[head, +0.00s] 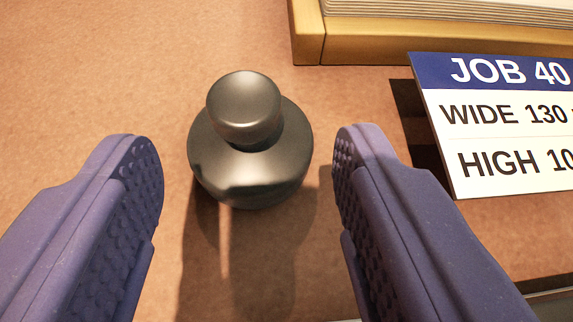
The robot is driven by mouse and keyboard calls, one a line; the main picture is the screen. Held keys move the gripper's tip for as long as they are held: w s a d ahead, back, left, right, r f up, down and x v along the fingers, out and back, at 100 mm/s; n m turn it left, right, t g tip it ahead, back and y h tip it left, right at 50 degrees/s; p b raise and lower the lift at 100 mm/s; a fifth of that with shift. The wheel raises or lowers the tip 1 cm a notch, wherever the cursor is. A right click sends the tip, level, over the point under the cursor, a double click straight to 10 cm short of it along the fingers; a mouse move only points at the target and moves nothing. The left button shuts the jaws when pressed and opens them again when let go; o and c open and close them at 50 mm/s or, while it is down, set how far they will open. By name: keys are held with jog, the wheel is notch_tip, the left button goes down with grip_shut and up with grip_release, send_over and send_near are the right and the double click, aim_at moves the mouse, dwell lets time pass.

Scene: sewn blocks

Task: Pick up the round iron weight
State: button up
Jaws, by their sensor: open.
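The round iron weight (250,165) stands upright on the brown surface, near the middle of the head view. It is dark grey and shiny, with a wide rounded body and a knob on top. My gripper (245,170) is open, with one purple finger low on the left and one low on the right. The weight shows between and slightly beyond the fingertips, with a visible gap on each side. Nothing is held. How high the fingertips are above the surface is hard to tell.
A white and blue card (500,130) reading "JOB 40", "WIDE 130" and "HIGH 10", cut off at the edge, is at the right, close to the right finger. A wooden-edged tray or frame (440,50) lies at the top right. The brown surface (90,70) is clear at the left.

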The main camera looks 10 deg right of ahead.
aim_at(242, 119)
jog(key=b+x, duration=0.2)
jog(key=x, duration=0.4)
jog(key=shift+w+a+r, duration=0.1)
jog(key=shift+r, duration=0.1)
grip_shut()
